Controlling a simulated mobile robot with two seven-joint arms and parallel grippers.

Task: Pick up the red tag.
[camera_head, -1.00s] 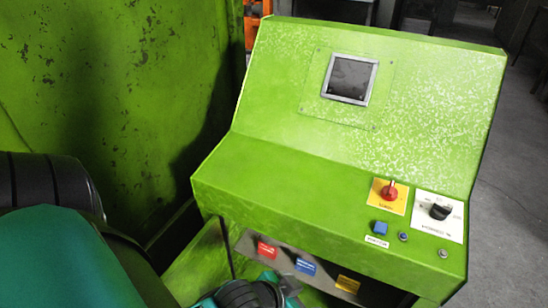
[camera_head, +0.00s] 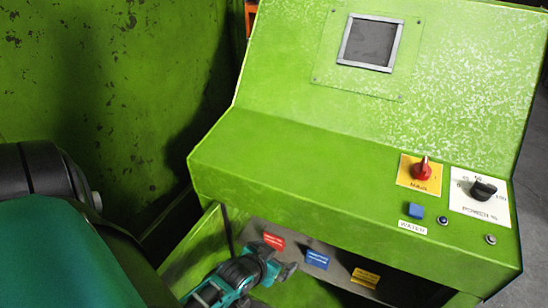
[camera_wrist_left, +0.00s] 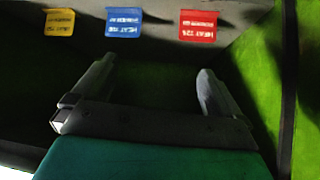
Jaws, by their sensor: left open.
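The red tag (camera_head: 274,241) is on a grey strip below the front edge of the green console, left of a blue tag (camera_head: 317,260) and a yellow tag (camera_head: 365,278). In the left wrist view the red tag (camera_wrist_left: 198,25) is at the upper right, its lettering upside down, beyond the right-hand finger. My left gripper (camera_head: 281,260) is just below the strip, near the red and blue tags. In the left wrist view the gripper (camera_wrist_left: 156,70) is open, with nothing between its fingers. My right gripper is not in view.
The green console (camera_head: 300,165) overhangs the strip and carries a red knob (camera_head: 422,169), a black knob (camera_head: 484,190) and a blue button (camera_head: 416,211). A dark recess lies below the strip. A large green panel (camera_head: 110,90) stands at the left.

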